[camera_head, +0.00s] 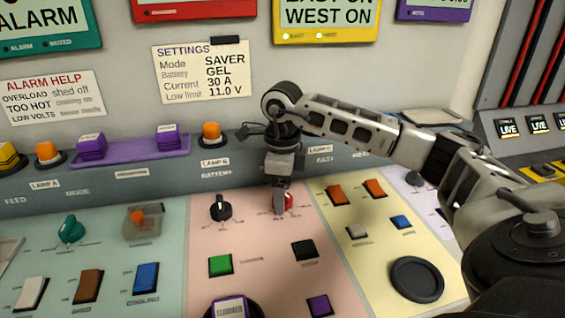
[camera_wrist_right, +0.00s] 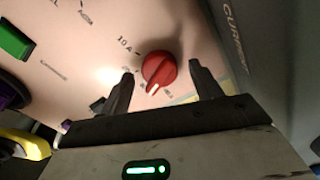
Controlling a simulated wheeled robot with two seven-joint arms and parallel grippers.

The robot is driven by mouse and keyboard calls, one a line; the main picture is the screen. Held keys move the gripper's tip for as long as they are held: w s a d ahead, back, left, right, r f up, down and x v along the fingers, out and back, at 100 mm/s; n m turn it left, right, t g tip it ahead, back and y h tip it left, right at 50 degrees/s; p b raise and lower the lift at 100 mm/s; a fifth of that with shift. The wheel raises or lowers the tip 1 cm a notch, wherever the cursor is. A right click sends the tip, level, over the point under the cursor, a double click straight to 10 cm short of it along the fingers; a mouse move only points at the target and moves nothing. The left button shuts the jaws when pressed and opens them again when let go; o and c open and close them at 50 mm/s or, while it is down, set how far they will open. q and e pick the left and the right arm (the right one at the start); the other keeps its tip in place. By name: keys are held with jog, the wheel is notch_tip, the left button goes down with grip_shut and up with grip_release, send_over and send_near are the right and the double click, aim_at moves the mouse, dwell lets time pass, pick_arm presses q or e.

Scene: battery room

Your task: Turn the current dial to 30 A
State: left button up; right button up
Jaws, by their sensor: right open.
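The red current dial (camera_wrist_right: 158,70) is on the pink panel, with a white pointer mark on its lower left side and a "10 A" label beside it in the right wrist view. In the head view the dial (camera_head: 289,201) is partly hidden behind my right gripper (camera_head: 281,207), which reaches down over it. In the right wrist view my right gripper (camera_wrist_right: 162,88) is open, with one finger on each side of the dial. I cannot tell whether the fingers touch it. My left gripper is not in view.
A black knob (camera_head: 221,207) sits left of the dial. A green button (camera_head: 220,265) and a black button (camera_head: 304,250) lie nearer. A settings card (camera_head: 203,73) on the wall reads Current 30 A. The yellow panel (camera_head: 367,244) with orange switches is to the right.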

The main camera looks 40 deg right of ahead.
pick_arm(q)
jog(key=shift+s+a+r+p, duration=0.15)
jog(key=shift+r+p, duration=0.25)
jog(key=shift+p, duration=0.8)
pick_arm(e)
notch_tip(320, 180, up, 15)
jog(key=shift+r, duration=0.15)
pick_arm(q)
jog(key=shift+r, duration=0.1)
